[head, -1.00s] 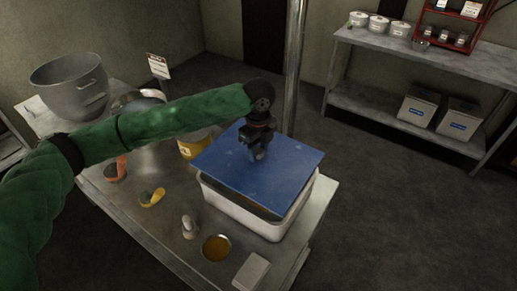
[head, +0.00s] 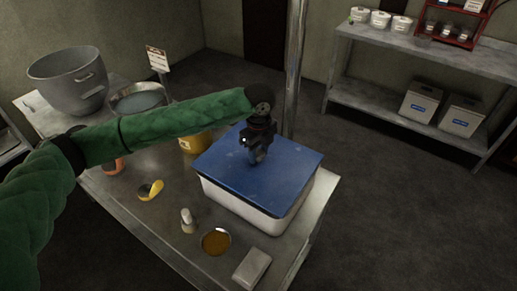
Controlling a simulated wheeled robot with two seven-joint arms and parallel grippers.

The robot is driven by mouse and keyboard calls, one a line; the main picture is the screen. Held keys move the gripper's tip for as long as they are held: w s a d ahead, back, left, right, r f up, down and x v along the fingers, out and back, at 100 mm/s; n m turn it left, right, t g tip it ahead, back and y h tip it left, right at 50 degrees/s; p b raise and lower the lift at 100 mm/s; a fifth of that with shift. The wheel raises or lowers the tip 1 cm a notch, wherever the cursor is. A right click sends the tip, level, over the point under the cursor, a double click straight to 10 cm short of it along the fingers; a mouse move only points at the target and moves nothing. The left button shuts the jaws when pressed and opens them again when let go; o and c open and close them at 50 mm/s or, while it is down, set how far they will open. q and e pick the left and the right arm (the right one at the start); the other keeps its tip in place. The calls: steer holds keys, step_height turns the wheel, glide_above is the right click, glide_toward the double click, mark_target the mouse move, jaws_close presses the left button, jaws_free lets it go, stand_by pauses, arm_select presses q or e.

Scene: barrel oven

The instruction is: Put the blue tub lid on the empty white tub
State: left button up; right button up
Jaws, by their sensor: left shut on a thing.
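The blue tub lid (head: 285,178) lies flat over the top of the white tub (head: 250,212), which stands on the steel table (head: 165,232). The lid's edges line up closely with the tub's rim, and it looks seated or nearly so. The lid hides the inside of the tub. My left gripper (head: 256,158) points down at the middle of the lid and is shut on it, seemingly at a grip on its top. My right gripper is not in view.
A yellow container (head: 195,142) stands close behind the tub. A yellow-handled tool (head: 151,190), a small shaker (head: 188,221), a bowl of orange-brown contents (head: 215,241) and a pale block (head: 252,268) lie in front. A large metal pot (head: 70,82) stands at the back left.

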arm_select(q)
steer(key=shift+f+p, duration=0.2)
steer(key=shift+p, duration=0.65)
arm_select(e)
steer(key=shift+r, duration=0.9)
arm_select(q)
steer(key=shift+f, duration=0.5)
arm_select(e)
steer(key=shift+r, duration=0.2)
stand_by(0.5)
arm_select(q)
steer(key=o, duration=1.3)
steer(key=shift+c, duration=0.2)
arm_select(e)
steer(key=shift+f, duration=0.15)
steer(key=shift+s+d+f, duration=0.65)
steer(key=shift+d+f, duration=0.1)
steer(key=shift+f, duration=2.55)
arm_select(q)
steer(key=shift+r+b, duration=0.3)
steer(key=shift+r, duration=0.8)
steer(key=shift+r+b, duration=0.85)
steer(key=shift+r, duration=1.95)
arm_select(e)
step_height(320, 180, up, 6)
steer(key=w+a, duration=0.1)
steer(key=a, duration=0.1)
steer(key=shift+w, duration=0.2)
